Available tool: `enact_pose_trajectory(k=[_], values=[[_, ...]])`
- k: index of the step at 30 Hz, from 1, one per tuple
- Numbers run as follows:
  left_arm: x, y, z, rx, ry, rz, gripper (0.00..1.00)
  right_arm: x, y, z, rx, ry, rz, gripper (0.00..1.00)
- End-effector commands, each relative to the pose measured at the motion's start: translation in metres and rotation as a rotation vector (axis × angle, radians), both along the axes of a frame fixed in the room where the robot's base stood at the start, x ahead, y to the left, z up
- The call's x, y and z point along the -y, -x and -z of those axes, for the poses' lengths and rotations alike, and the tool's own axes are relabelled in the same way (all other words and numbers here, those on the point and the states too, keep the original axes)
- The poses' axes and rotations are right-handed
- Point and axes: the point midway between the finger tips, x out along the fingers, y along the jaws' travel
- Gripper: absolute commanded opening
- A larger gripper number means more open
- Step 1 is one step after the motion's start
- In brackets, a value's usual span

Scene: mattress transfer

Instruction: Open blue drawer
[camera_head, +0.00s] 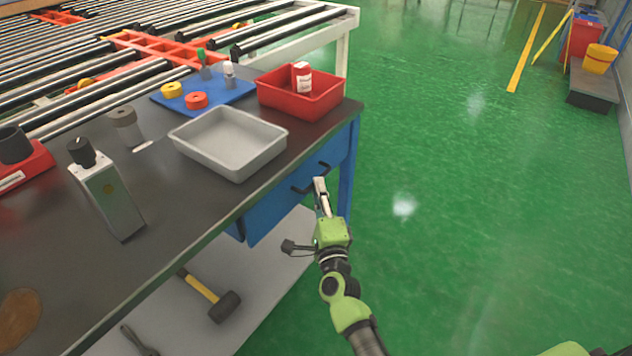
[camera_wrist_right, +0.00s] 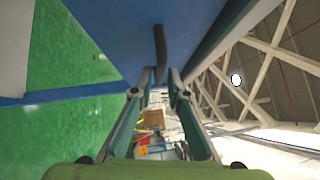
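The blue drawer (camera_head: 272,210) is under the dark workbench top, on the bench's right side, and looks shut. Its black handle (camera_head: 301,189) is partly hidden behind my right gripper (camera_head: 320,186). In the right wrist view, the drawer's blue front (camera_wrist_right: 118,38) fills the top, and the dark handle (camera_wrist_right: 160,50) stands ahead, in line with the gap between the two fingertips (camera_wrist_right: 160,78). The fingers are apart with nothing clasped between them. I cannot tell whether they touch the handle. My left gripper is not in view.
A mallet (camera_head: 210,295) lies on the lower shelf. Green floor (camera_head: 450,190) to the right is clear.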

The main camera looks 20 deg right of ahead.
Motion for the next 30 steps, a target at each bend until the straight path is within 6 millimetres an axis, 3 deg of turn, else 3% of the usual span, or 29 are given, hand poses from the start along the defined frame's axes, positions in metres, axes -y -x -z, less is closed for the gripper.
enact_pose_trajectory(k=[3, 9, 17, 20, 30], values=[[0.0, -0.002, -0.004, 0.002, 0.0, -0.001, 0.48, 0.003, -0.018, -0.002, 0.001, 0.0, 0.001, 0.15], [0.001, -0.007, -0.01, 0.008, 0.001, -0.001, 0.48, 0.004, -0.032, -0.004, -0.001, 0.001, 0.0, 0.15], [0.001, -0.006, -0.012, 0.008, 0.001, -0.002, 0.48, 0.005, -0.033, -0.004, -0.001, 0.002, 0.0, 0.15], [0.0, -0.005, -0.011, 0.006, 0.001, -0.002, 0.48, 0.005, -0.033, -0.004, -0.001, 0.002, 0.0, 0.0], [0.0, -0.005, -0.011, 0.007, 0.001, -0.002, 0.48, 0.007, -0.03, -0.004, -0.002, 0.003, 0.0, 0.0]])
